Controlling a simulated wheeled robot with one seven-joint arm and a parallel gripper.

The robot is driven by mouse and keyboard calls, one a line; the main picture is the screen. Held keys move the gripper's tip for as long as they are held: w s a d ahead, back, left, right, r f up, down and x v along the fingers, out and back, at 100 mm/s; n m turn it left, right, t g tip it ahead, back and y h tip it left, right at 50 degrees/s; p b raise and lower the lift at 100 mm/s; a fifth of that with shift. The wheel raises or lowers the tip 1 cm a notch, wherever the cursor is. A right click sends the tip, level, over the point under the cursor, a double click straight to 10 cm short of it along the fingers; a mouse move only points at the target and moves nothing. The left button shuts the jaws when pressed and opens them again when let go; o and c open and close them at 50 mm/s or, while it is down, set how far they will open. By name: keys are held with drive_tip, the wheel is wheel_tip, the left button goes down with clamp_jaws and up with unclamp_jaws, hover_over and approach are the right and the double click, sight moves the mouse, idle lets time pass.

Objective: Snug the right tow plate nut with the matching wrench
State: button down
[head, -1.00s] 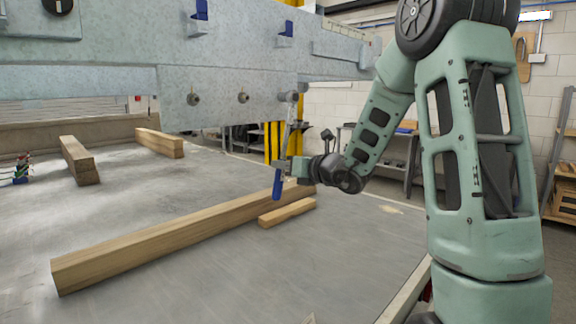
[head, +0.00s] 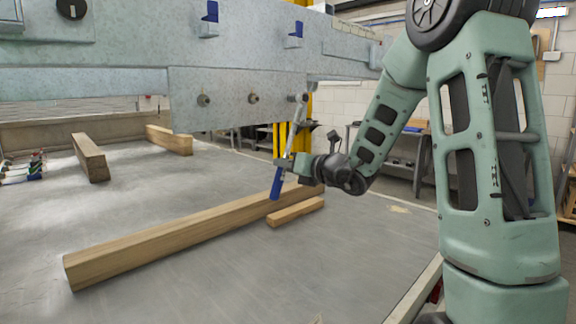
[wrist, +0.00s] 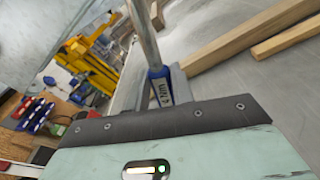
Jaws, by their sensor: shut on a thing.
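The tow plate (head: 235,115) is a grey metal plate hanging under the frame beam, with a left nut (head: 203,99) and a middle nut (head: 252,98). The wrench (head: 296,125) has a silver shaft and a blue handle. Its head overlaps the right nut's place at the plate's right edge and hides that nut; I cannot tell how fully it is seated. My gripper (head: 283,169) is shut on the wrench's blue handle, below the plate. The wrench leans, handle end to the left. In the wrist view, the wrench (wrist: 158,84) rises from my gripper, its head out of view.
A long wooden beam (head: 170,240) and a short wooden block (head: 295,212) lie on the grey floor below the wrench. Other timbers (head: 90,157) lie at left. Several coloured-handled tools (head: 24,168) sit at far left. A yellow stand (head: 291,140) is behind the plate.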

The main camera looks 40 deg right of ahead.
drive_tip(key=shift+s+a+r+m+p, duration=0.1)
drive_tip(key=shift+a+r+m+p, duration=0.3)
drive_tip(key=shift+a, duration=0.35)
drive_tip(key=shift+a+r+m+p, duration=0.25)
drive_tip(key=shift+a+r+m, duration=0.15)
drive_tip(key=shift+a, duration=0.3)
drive_tip(key=shift+f, duration=0.1)
drive_tip(key=d+b, duration=0.1)
drive_tip(key=d+f+n+b, duration=0.1)
drive_tip(key=d+b, duration=0.1)
drive_tip(key=shift+f+n+b, duration=0.3)
drive_tip(key=shift+n+b, duration=0.05)
drive_tip(key=shift+n, duration=0.05)
drive_tip(key=w+d+r+n+h+b, duration=0.1)
drive_tip(key=d+n+b, duration=0.8)
drive_tip(key=d, duration=0.7)
drive_tip(key=shift+w+r+h+b, duration=0.2)
drive_tip(key=shift+r+h+b, duration=0.15)
drive_tip(key=shift+b, duration=1.45)
